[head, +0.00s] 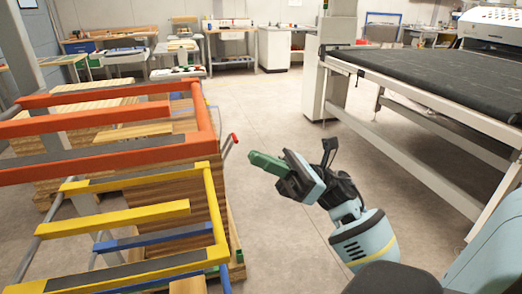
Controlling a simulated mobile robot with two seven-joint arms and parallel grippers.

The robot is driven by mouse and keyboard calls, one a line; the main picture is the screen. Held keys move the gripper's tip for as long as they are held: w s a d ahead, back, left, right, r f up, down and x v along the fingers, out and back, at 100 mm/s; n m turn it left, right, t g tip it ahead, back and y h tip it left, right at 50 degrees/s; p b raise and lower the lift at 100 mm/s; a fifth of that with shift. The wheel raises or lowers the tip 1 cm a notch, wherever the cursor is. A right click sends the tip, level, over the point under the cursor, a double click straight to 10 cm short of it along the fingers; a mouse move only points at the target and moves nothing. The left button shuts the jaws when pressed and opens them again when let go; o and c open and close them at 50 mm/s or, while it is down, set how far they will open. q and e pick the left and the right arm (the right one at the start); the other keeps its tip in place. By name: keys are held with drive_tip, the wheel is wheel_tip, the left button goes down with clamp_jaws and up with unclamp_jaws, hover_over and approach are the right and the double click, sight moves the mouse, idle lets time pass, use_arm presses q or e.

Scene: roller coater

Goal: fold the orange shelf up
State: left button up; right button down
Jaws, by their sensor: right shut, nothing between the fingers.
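The orange shelf (130,160) is a frame of orange bars at the left, lying roughly level above a yellow shelf. Its right end bar runs from back to front, and its left end is cut off by the picture edge. My right gripper (262,162) is to the right of the orange shelf's near right corner, apart from it in the picture. Its green fingers point left and are shut with nothing between them. My left gripper is out of view.
The yellow shelf (120,211) sits below and nearer, with a blue bar under it. Stacked wooden boards (185,190) stand behind the shelves. A red-tipped rod (235,137) sticks out at the right. A large roller machine (420,75) stands right; the floor between is clear.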

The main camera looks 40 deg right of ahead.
drive_tip(key=w+a+r+p, duration=0.3)
drive_tip(key=a+r, duration=0.3)
drive_tip(key=r, duration=0.2)
drive_tip(key=shift+a+p, duration=0.15)
drive_tip(key=shift+p, duration=0.6)
drive_tip(key=shift+w+r, duration=0.1)
drive_tip(key=shift+r, duration=0.05)
